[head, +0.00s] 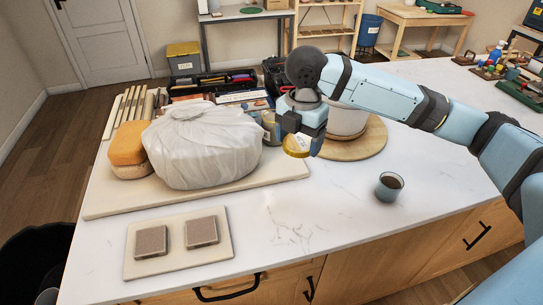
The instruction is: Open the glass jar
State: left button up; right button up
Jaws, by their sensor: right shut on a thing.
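My right gripper (299,137) hangs above the counter, pointing down, left of the round wooden board. It is shut on a round gold lid (296,148), which shows just below the fingers. A glass jar (271,126) seems to stand just left of the gripper, beside the wrapped bundle; it is small and partly hidden, so its mouth cannot be made out. My left gripper is not in view.
A plastic-wrapped bundle (200,145) and sponges (127,150) sit on a pale board (105,204). A white pot (347,121) stands on the wooden board (368,142). A cup (389,187) of dark liquid stands at right.

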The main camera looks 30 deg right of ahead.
aim_at(293, 202)
notch_tip(293, 202, down, 19)
jog(key=shift+f, duration=0.1)
dwell(0.3)
jog(key=o, duration=1)
jog(key=shift+f, duration=0.1)
jog(key=shift+b, duration=0.3)
notch_tip(293, 202, up, 12)
jog(key=shift+w+d+r, duration=0.1)
jog(key=shift+d+r, duration=0.05)
